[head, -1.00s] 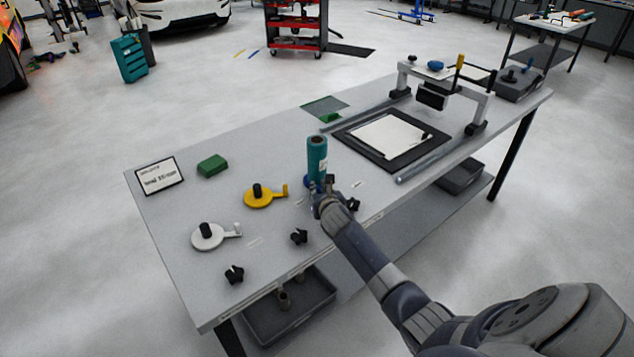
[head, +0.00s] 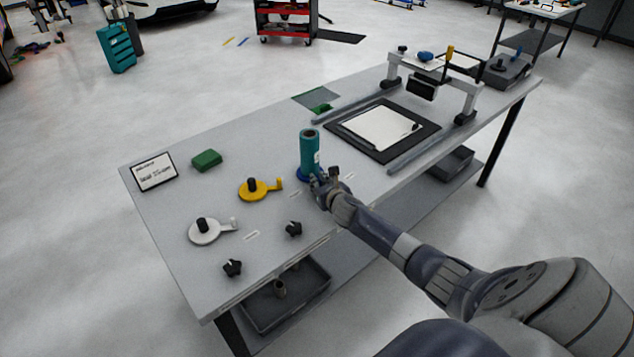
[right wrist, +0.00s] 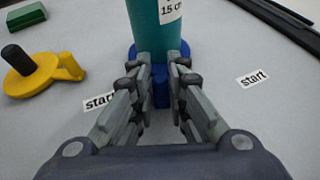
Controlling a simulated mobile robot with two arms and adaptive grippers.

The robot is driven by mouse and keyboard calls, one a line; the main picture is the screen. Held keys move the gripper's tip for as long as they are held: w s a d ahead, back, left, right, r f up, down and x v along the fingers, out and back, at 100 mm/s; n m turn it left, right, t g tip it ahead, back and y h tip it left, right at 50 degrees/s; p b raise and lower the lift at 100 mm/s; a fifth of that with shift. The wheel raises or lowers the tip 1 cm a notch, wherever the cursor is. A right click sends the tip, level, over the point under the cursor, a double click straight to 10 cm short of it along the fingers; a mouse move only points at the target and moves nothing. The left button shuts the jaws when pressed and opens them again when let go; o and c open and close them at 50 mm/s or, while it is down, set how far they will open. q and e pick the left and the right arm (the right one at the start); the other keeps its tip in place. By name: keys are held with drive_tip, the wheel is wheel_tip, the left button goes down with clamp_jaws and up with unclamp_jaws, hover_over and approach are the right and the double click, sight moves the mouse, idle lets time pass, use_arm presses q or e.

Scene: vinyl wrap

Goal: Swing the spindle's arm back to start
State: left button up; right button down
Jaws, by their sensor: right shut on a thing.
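A teal vinyl roll (head: 309,148) stands upright on a spindle with a round blue base (head: 301,175), near the middle of the bench. The right wrist view shows the roll's lower part (right wrist: 157,28) and the blue spindle arm (right wrist: 161,93), which points toward my wrist. My right gripper (head: 316,180) is at the roll's near side. Its fingers (right wrist: 161,88) are shut on the blue spindle arm and partly hide it. A "start" label (right wrist: 253,78) lies to the right of the arm, and another (right wrist: 100,101) is partly hidden by the left finger. My left gripper is not in view.
The yellow spindle (head: 253,189) and white spindle (head: 205,231), both without rolls, stand to the left. Black knobs (head: 293,229) line the near edge. A green block (head: 207,160) and a sign (head: 155,172) are farther left. A black-framed mat (head: 342,128) lies to the right.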

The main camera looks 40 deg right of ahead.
drive_tip(key=shift+s+d, duration=0.1)
drive_tip(key=shift+d, duration=0.4)
drive_tip(key=c, duration=1.6)
unclamp_jaws()
drive_tip(key=shift+d, duration=0.15)
drive_tip(key=shift+s+a+r, duration=0.1)
drive_tip(key=shift+s+a, duration=0.2)
drive_tip(key=shift+a, duration=0.05)
drive_tip(key=v, duration=1.1)
drive_tip(key=shift+s+d, duration=0.15)
